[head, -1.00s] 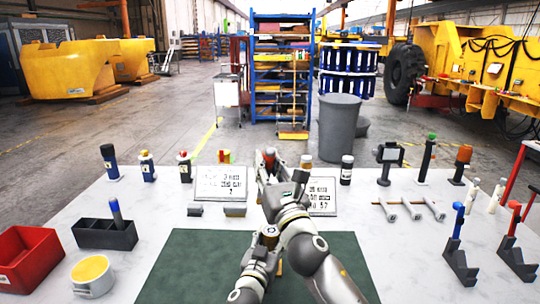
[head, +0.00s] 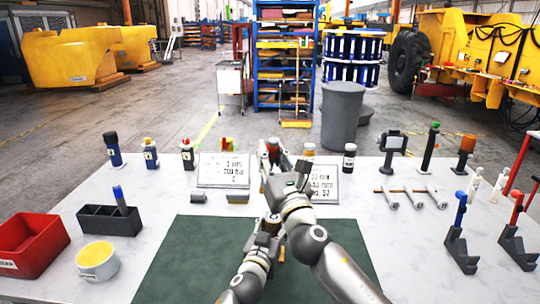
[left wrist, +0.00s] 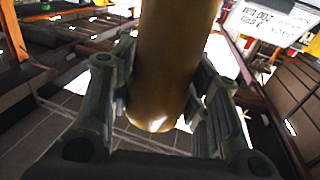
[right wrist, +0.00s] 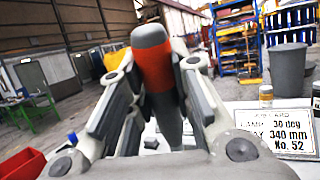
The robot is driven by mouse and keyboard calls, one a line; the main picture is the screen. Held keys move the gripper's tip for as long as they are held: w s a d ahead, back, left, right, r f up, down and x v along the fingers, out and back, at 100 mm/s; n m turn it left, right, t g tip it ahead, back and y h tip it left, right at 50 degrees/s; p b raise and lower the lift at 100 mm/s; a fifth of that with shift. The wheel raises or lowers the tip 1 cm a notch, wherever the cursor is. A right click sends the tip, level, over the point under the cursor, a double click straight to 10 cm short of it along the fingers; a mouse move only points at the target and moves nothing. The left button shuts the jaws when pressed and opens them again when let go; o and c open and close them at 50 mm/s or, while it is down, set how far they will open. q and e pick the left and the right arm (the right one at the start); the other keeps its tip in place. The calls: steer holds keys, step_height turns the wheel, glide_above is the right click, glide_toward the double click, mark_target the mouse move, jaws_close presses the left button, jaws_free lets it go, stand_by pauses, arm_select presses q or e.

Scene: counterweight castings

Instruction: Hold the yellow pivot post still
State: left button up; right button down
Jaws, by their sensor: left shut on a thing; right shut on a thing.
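The yellow pivot post (left wrist: 168,60) is a brassy cylinder between the fingers of my left gripper (left wrist: 160,105) in the left wrist view. That gripper is shut on it. In the head view my left gripper (head: 268,232) is over the green mat (head: 195,260), and the post is mostly hidden by my arms. My right gripper (right wrist: 155,95) is shut on a grey cylinder with an orange-red band (right wrist: 154,65), which stands tilted in the right wrist view. In the head view my right gripper (head: 273,160) is farther up, between the two cards.
Printed cards (head: 222,170) stand behind the mat. A red bin (head: 32,245), a black holder (head: 108,220) and a yellow-topped cup (head: 97,258) are on the left. Upright tools (head: 460,235) and metal rods (head: 412,194) are on the right. The front of the mat is clear.

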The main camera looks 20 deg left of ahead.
step_height(320, 180, down, 8)
steer(key=r, duration=0.1)
steer(key=shift+w+d, duration=0.7)
steer(key=shift+d, duration=1.9)
steer(key=a, duration=0.5)
steer(key=shift+w+d, duration=0.5)
steer(key=shift+d, duration=2.1)
arm_select(q)
steer(key=shift+d, duration=0.1)
arm_select(e)
steer(key=shift+s+a, duration=0.8)
steer(key=shift+a, duration=2.15)
steer(key=shift+d+r, duration=0.1)
steer(key=shift+r, duration=3.5)
